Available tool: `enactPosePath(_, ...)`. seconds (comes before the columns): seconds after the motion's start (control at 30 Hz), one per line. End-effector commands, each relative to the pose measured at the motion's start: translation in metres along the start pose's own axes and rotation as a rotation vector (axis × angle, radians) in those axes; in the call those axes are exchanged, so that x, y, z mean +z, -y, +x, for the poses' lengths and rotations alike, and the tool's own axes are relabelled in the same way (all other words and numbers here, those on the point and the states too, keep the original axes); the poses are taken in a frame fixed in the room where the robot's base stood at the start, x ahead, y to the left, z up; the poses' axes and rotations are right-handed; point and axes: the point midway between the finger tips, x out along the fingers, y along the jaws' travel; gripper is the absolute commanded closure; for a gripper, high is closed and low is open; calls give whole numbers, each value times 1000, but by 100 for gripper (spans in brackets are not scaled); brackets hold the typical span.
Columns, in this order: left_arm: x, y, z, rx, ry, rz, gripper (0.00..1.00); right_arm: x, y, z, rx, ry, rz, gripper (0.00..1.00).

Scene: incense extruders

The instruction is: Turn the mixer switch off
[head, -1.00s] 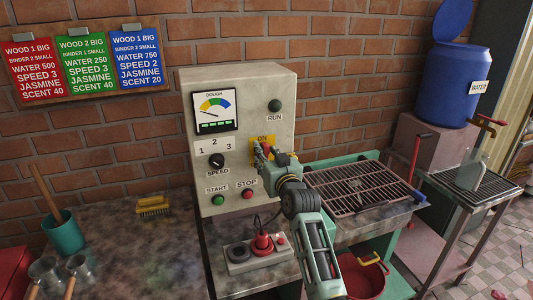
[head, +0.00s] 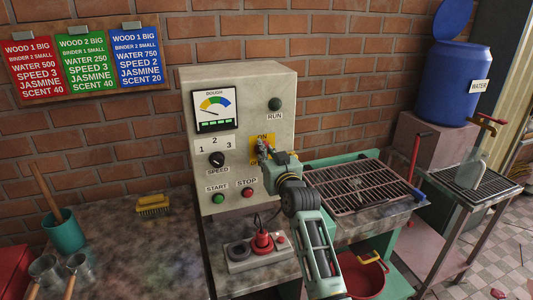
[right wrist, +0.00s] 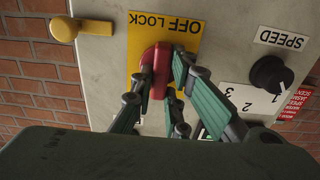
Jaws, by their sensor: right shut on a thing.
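The mixer switch is a red handle (right wrist: 157,65) on a yellow plate (right wrist: 192,45) reading OFF LOCK, upside down in the right wrist view. The handle stands about upright in that picture. In the head view the yellow plate (head: 254,157) is on the right of the grey control panel (head: 245,100), with ON at its top; my gripper hides most of the switch. My right gripper (head: 261,150) is at the switch, its fingers on both sides of the red handle and shut on it. My left gripper is not in view.
The panel also has a speed knob (head: 216,160), a green start button (head: 218,199) and a red stop button (head: 247,193). A red plug-like part (head: 262,242) sits below. A yellow brush (head: 153,206) and teal cup (head: 64,234) are on the left bench.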

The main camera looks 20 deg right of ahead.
Motion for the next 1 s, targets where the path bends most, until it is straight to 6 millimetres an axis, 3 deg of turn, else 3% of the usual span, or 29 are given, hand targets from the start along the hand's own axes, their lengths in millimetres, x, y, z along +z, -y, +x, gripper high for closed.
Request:
enactPosePath(0.37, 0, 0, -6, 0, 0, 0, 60, 0, 1, 0, -1, 2, -188, 100)
enactPosePath(1.0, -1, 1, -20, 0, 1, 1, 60, 1, 4, 0, -2, 0, -789, 100)
